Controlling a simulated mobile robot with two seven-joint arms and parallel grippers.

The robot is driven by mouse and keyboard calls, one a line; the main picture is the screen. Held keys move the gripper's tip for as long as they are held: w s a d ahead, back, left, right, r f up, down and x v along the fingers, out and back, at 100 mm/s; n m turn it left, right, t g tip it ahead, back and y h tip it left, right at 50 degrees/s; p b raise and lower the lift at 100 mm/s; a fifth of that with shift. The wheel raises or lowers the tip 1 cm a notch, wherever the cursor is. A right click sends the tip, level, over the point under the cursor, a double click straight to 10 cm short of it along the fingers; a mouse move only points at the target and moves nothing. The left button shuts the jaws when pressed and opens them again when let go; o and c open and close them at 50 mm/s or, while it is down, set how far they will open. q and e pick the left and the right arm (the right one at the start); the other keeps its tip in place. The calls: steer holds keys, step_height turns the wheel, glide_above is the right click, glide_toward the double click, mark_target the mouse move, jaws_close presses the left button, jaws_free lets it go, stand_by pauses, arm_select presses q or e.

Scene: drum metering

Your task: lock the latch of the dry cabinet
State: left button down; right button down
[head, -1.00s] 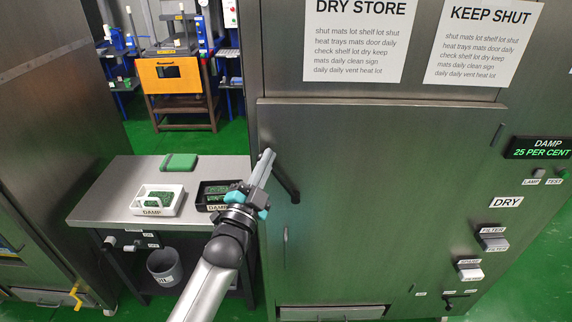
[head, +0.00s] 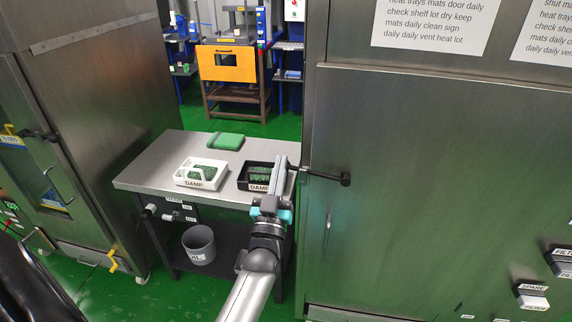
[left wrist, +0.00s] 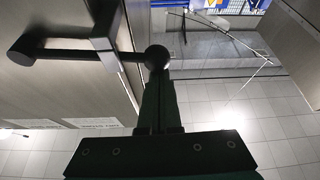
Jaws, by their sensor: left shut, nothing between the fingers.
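The dry cabinet (head: 430,190) is the large grey steel cabinet on the right of the head view; its door looks closed. Its black latch lever (head: 328,176) sits at the door's left edge and lies nearly level, its thick end pointing right. In the left wrist view the latch lever (left wrist: 75,57) runs across the upper left and ends in a round black ball. My left gripper (head: 282,163) is shut and empty, with its fingertips at the lever's ball end. I cannot tell whether they touch. My right gripper is not in view.
A steel table (head: 150,175) left of the cabinet carries a white tray (head: 182,180), a black tray (head: 243,180) and a green item (head: 226,141). A grey bin (head: 199,246) sits below. Another steel cabinet (head: 100,90) stands at far left. Green floor shows between.

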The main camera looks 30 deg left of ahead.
arm_select(q)
steer(key=shift+a+f+n+g+y+b, duration=0.15)
steer(key=shift+f+n+g+y+b, duration=0.4)
steer(key=shift+f+n, duration=0.75)
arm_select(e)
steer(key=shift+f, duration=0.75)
arm_select(q)
steer(key=shift+r, duration=0.1)
steer(key=shift+r, duration=0.1)
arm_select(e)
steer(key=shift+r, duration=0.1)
